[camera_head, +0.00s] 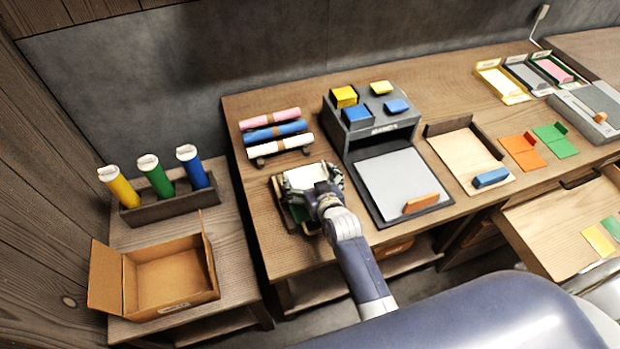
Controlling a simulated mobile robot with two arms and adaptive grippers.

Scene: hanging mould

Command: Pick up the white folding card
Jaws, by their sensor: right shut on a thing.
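My right gripper (312,192) reaches over the front left part of the middle table, left of the white sheet on its dark board. It is shut on a white piece that looks like the white folding card (303,177). The gripper and wrist hide much of the card, so I cannot tell whether it touches the dark green holder (291,214) beneath. My left gripper is not in view.
An open cardboard box (171,280) and a rack of coloured rolls (170,202) stand on the left table. Rolls lie on a stand (275,134) behind my gripper. A grey box (374,143) stands close on the right. Orange (523,152) and green (556,141) folding cards lie further right.

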